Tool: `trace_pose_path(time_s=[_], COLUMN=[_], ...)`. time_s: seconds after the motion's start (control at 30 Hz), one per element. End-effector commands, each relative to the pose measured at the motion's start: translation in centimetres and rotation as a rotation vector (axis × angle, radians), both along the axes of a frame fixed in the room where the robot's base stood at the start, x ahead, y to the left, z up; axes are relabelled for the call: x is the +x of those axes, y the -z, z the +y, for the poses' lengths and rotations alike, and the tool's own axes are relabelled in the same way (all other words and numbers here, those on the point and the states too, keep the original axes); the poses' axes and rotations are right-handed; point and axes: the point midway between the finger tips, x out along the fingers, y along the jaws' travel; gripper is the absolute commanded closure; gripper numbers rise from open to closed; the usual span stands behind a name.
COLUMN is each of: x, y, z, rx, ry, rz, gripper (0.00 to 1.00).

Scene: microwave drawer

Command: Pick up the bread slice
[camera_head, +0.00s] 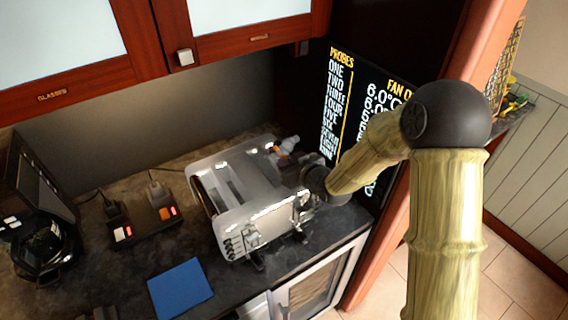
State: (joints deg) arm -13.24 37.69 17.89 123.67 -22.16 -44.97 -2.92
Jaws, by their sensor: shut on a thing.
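A silver toaster (245,195) with long slots stands on the dark counter. My gripper (292,162) is at the toaster's right end, small and partly hidden by my own wrist. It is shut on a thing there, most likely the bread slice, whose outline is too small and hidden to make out. The visible toaster slots look empty.
A blue square (180,288) lies on the counter in front of the toaster. A power strip (145,226) with red-lit switches is to its left, and a dark glossy appliance (40,235) is farther left. Wall cabinets (160,45) hang above. A black panel with lettering (345,110) stands behind my arm.

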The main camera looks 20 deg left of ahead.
Motion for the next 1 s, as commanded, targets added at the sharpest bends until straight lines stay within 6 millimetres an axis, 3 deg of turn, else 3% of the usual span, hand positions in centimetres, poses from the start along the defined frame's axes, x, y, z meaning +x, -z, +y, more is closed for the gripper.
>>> trace_pose_path(time_s=[0.27,0.63,1.0], x=[0.1,0.1,0.0], y=[-2.4,-9.0,-10.0], z=[0.0,0.0,0.0], rx=[0.002,0.002,0.000], ry=[0.001,0.001,0.000], rz=[-0.007,-0.005,0.000], gripper=[1.00,1.00,1.00])
